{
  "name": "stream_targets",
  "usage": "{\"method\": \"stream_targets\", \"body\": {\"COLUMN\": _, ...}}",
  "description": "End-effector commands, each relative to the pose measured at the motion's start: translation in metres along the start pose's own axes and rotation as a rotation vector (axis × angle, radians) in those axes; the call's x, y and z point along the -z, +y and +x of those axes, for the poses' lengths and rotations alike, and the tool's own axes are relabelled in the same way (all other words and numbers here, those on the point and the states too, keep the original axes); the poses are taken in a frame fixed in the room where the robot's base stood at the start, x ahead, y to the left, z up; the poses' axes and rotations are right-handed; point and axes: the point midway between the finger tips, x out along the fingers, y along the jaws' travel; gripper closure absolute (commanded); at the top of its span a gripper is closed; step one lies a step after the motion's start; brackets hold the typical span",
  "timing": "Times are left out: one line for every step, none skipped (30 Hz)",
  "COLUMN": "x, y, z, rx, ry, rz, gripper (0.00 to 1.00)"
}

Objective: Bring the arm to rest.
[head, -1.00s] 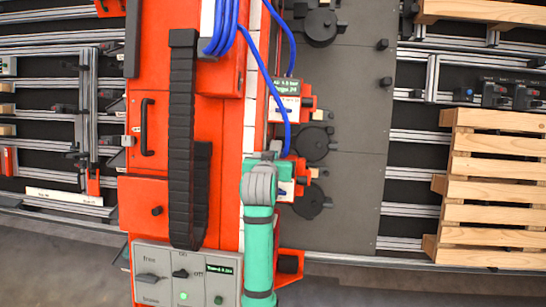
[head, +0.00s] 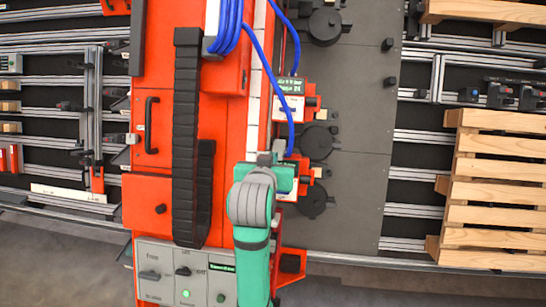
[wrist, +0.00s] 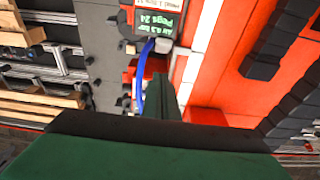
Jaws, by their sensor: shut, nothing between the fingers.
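My arm is teal with a grey joint and reaches up from the bottom of the head view, in front of the red gantry cabinet. My gripper shows in the wrist view (wrist: 162,85) as a narrow green finger shape ahead of a wide dark body. It is shut, with nothing seen held. In the head view the arm's own wrist largely hides it. A blue hose (wrist: 139,82) and a grey fitting show just beyond the fingers in the wrist view; I cannot tell if they touch.
The red cabinet (head: 148,190) carries a black cable chain (head: 186,130) and a grey switch panel (head: 152,257). Blue hoses (head: 256,55) hang close to the arm. A small red unit with a display (head: 290,105) stands beyond. A wooden pallet (head: 495,190) lies at right.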

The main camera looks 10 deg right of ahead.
Motion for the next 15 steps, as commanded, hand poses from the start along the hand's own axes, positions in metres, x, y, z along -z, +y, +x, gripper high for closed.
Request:
{"method": "stream_targets", "body": {"x": 0.0, "y": 0.0, "z": 0.0, "rx": 0.0, "ry": 0.0, "rz": 0.0, "gripper": 1.0}}
{"method": "stream_targets", "body": {"x": 0.0, "y": 0.0, "z": 0.0, "rx": 0.0, "ry": 0.0, "rz": 0.0, "gripper": 1.0}}
{"method": "stream_targets", "body": {"x": 0.0, "y": 0.0, "z": 0.0, "rx": 0.0, "ry": 0.0, "rz": 0.0, "gripper": 1.0}}
{"method": "stream_targets", "body": {"x": 0.0, "y": 0.0, "z": 0.0, "rx": 0.0, "ry": 0.0, "rz": 0.0, "gripper": 1.0}}
{"method": "stream_targets", "body": {"x": 0.0, "y": 0.0, "z": 0.0, "rx": 0.0, "ry": 0.0, "rz": 0.0, "gripper": 1.0}}
{"method": "stream_targets", "body": {"x": 0.0, "y": 0.0, "z": 0.0, "rx": 0.0, "ry": 0.0, "rz": 0.0, "gripper": 1.0}}
{"method": "stream_targets", "body": {"x": 0.0, "y": 0.0, "z": 0.0, "rx": 0.0, "ry": 0.0, "rz": 0.0, "gripper": 1.0}}
{"method": "stream_targets", "body": {"x": -0.001, "y": 0.0, "z": 0.0, "rx": 0.0, "ry": 0.0, "rz": -0.001, "gripper": 1.0}}
{"method": "stream_targets", "body": {"x": -0.003, "y": 0.0, "z": 0.001, "rx": 0.0, "ry": -0.001, "rz": -0.002, "gripper": 1.0}}
{"method": "stream_targets", "body": {"x": -0.005, "y": 0.0, "z": 0.001, "rx": 0.001, "ry": -0.001, "rz": -0.004, "gripper": 1.0}}
{"method": "stream_targets", "body": {"x": -0.009, "y": 0.0, "z": 0.002, "rx": 0.001, "ry": -0.002, "rz": -0.006, "gripper": 1.0}}
{"method": "stream_targets", "body": {"x": -0.017, "y": 0.0, "z": 0.004, "rx": 0.002, "ry": -0.003, "rz": -0.011, "gripper": 1.0}}
{"method": "stream_targets", "body": {"x": -0.023, "y": 0.0, "z": 0.005, "rx": 0.004, "ry": -0.002, "rz": -0.016, "gripper": 1.0}}
{"method": "stream_targets", "body": {"x": -0.032, "y": -0.001, "z": 0.006, "rx": 0.005, "ry": -0.003, "rz": -0.021, "gripper": 1.0}}
{"method": "stream_targets", "body": {"x": -0.044, "y": -0.001, "z": 0.008, "rx": 0.008, "ry": -0.002, "rz": -0.029, "gripper": 1.0}}
